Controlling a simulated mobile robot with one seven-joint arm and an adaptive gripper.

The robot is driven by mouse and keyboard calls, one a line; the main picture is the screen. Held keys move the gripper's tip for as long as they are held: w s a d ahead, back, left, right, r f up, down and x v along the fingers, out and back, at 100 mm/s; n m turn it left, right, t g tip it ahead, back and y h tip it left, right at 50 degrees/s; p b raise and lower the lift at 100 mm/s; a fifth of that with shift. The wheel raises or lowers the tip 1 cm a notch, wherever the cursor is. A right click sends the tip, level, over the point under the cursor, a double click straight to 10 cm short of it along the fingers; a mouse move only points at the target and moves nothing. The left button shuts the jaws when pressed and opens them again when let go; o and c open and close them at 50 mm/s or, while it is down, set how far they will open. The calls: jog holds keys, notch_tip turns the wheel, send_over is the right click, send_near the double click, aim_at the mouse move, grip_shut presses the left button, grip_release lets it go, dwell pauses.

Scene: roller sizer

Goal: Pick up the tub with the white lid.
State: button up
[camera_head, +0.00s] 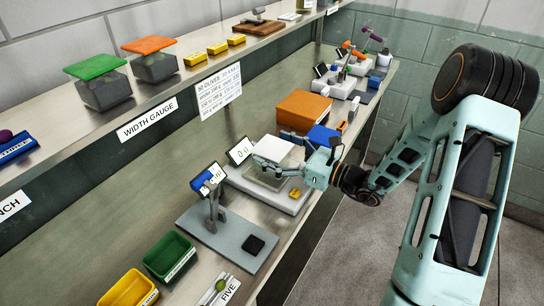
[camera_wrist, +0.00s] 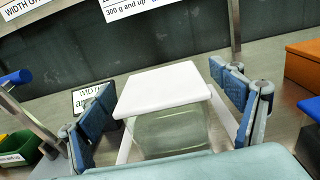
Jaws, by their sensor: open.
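The tub with the white lid (camera_wrist: 165,90) is a clear, boxy container in the middle of the wrist view. In the head view its white lid (camera_head: 272,149) shows above the pale scale (camera_head: 262,187) beside a small display. My gripper (camera_wrist: 170,112) is open, with one blue-padded finger on the left of the tub and one on the right. Gaps show between the fingers and the tub sides. In the head view my gripper (camera_head: 312,165) is at the tub's right side. The tub's base is partly hidden by my gripper.
A small yellow block (camera_head: 295,193) lies on the scale's front. An orange box (camera_head: 303,110) and a blue item stand behind. A grey stand with a post (camera_head: 228,235) is at the front left. Green (camera_head: 169,257) and yellow bins are further left. A shelf with orange- and green-lidded tubs runs above.

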jog(key=shift+w+a, duration=0.1)
jog(key=shift+a, duration=0.05)
jog(key=c, duration=1.2)
jog(key=shift+o, duration=0.2)
